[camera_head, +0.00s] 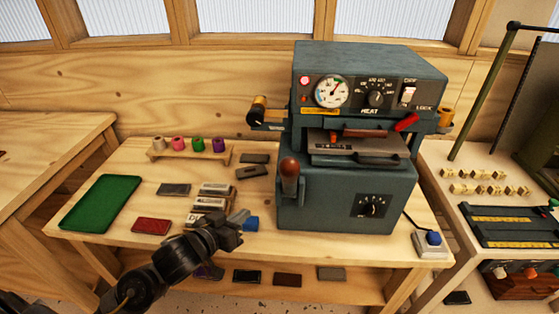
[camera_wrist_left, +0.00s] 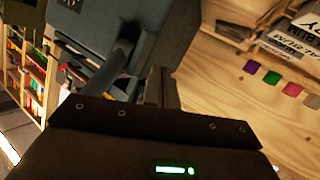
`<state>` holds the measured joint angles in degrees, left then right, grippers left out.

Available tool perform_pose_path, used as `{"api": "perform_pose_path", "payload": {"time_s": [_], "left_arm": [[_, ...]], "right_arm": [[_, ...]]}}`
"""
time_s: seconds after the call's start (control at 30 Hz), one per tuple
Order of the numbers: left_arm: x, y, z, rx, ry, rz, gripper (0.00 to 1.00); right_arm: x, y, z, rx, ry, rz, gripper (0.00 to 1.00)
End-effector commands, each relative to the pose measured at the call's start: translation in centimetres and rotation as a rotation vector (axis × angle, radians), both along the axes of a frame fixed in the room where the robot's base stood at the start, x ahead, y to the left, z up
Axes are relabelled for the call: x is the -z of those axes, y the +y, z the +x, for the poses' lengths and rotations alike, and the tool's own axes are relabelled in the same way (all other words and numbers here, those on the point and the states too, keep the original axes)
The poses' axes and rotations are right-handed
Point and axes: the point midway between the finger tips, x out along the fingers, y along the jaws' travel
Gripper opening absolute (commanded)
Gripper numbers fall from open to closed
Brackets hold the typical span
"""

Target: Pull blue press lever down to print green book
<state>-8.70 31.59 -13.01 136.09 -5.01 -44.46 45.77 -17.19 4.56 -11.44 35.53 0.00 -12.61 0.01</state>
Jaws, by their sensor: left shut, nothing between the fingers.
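The blue-grey press (camera_head: 345,195) stands on the right part of the wooden bench. Its lever with a brown knob (camera_head: 289,172) is at the press's front left, knob up. In the left wrist view a grey bar (camera_wrist_left: 113,68), apparently the lever, stands beyond my fingers. My left gripper (camera_head: 240,219) is shut and empty, left of the press and below the knob, apart from it; its fingers (camera_wrist_left: 161,88) also show in the wrist view. I cannot make out a green book; the inside of the press is partly hidden. My right gripper is not in view.
A green tray (camera_head: 102,203) lies at the bench's left. A dark red piece (camera_head: 151,226), a blue piece (camera_head: 251,223) and stacked metal blocks (camera_head: 208,203) lie near my left arm. Coloured foil rolls (camera_head: 178,144) stand behind. A blue button (camera_head: 433,238) sits at the front right.

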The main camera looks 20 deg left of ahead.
Motion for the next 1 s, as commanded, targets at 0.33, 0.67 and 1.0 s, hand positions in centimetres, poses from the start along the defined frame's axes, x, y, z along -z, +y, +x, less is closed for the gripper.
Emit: {"api": "perform_pose_path", "payload": {"time_s": [0.33,0.67,1.0], "left_arm": [[-20.2,-2.0,2.0,0.653,-0.273,-0.448,0.00],[-24.8,-1.1,-1.1,0.906,-0.113,-0.540,0.00],[-24.9,-1.2,-1.2,0.910,-0.112,-0.544,0.00]], "right_arm": [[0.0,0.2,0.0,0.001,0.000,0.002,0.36],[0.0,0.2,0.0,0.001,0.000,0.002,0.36],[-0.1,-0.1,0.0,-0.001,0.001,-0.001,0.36]]}}
